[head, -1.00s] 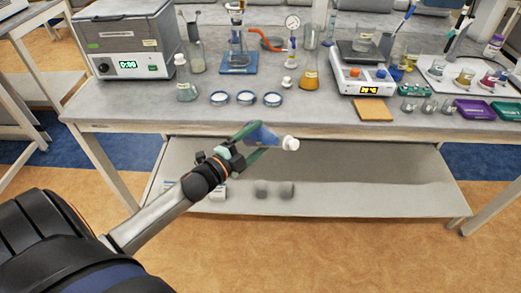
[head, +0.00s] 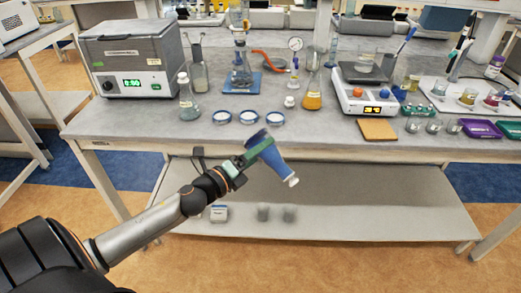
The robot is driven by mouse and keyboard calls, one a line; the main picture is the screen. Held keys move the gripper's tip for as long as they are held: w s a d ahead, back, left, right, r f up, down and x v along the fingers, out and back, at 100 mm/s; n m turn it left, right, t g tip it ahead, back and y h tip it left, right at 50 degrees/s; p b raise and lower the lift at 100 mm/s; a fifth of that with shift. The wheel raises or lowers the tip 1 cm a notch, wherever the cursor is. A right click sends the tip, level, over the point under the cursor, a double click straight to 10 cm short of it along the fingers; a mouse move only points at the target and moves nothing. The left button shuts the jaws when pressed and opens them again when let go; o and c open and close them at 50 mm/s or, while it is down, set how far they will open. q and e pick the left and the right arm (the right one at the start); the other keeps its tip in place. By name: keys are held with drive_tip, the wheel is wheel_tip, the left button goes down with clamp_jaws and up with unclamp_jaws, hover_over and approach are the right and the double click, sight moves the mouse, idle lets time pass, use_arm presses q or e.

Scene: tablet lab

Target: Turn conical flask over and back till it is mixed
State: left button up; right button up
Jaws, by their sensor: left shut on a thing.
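My left gripper (head: 246,158) is shut on a conical flask (head: 270,157) holding blue liquid. It holds the flask in front of the bench, below the level of the bench top and over the lower shelf. The flask is tilted well past level, with its wide base up to the left and its white-stoppered neck pointing down to the right. The stopper is on the neck. My right gripper is not in view.
The bench top (head: 330,134) carries three round dishes (head: 248,117), a flask of orange liquid (head: 313,95), a stoppered flask (head: 187,104), a water bath (head: 130,60) and a hotplate (head: 365,92). The lower shelf (head: 350,205) holds a few small items. Space around the held flask is free.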

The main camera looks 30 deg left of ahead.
sight(267, 164)
use_arm(q)
drive_tip(key=n, duration=0.3)
drive_tip(key=shift+a+f+n+p, duration=0.15)
drive_tip(key=shift+f+n+p, duration=0.15)
drive_tip(key=shift+p, duration=0.1)
drive_tip(key=n+p, duration=0.1)
drive_tip(key=n, duration=0.3)
drive_tip(key=f+n+p, duration=0.1)
drive_tip(key=n+p, duration=0.1)
drive_tip(key=n, duration=0.2)
drive_tip(key=d+f+n+p, duration=0.1)
drive_tip(key=n+p, duration=0.1)
drive_tip(key=n, duration=0.2)
drive_tip(key=shift+n, duration=0.4)
drive_tip(key=shift+s+d+f+n, duration=0.1)
drive_tip(key=shift+d+f+n, duration=0.1)
drive_tip(key=shift+n, duration=0.35)
drive_tip(key=shift+d+f+n, duration=0.1)
drive_tip(key=shift+f+n, duration=0.1)
drive_tip(key=shift+n, duration=0.35)
drive_tip(key=n, duration=0.3)
drive_tip(key=d+n, duration=0.1)
drive_tip(key=shift+f+n, duration=0.25)
drive_tip(key=shift+n, duration=0.15)
